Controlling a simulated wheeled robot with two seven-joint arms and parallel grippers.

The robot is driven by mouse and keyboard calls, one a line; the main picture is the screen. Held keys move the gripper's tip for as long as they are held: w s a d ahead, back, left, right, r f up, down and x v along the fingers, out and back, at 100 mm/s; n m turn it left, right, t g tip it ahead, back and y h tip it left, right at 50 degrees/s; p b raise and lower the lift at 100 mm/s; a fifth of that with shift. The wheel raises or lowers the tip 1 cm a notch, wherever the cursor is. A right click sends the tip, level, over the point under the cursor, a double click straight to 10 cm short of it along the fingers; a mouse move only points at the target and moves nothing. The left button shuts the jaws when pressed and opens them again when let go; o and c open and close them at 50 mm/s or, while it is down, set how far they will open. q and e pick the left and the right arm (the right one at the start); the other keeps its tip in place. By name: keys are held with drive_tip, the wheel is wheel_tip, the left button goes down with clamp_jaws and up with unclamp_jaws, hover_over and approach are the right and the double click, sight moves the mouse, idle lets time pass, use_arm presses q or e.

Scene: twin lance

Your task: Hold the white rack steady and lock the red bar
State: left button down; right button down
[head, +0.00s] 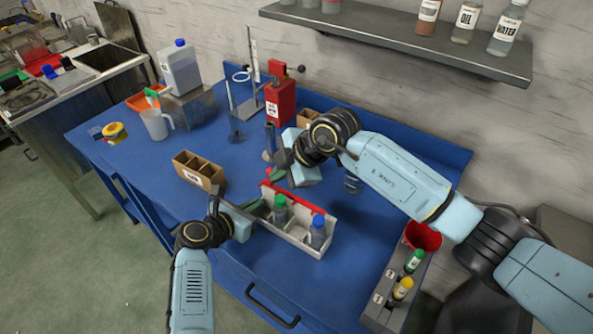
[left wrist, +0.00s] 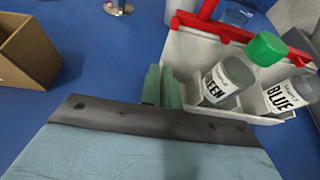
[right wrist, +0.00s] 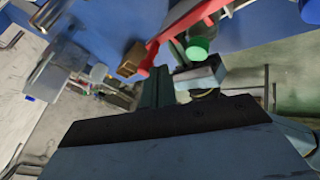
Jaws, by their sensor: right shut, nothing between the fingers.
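The white rack (head: 292,241) stands on the blue table and holds a green-capped bottle (head: 280,209) and a blue-capped bottle (head: 318,231). The red bar (head: 309,201) runs along the rack's far side; it also shows in the left wrist view (left wrist: 226,32) and the right wrist view (right wrist: 200,24). My left gripper (left wrist: 161,88) is at the rack's left end, its fingers close together and apparently pinching the end wall. My right gripper (head: 273,176) is shut and empty, near the bar's left end; whether it touches the bar is unclear.
A cardboard divider box (head: 198,172) stands left of the rack. A red press (head: 280,100) and a jug (head: 156,124) stand farther back. A grey holder with small bottles (head: 382,300) and a red cup (head: 423,237) are at the right. A shelf (head: 400,38) hangs above.

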drive_tip(key=s+d, duration=0.1)
drive_tip(key=s, duration=0.2)
drive_tip(key=shift+d, duration=0.35)
drive_tip(key=v, duration=1)
drive_tip(key=shift+s, duration=0.1)
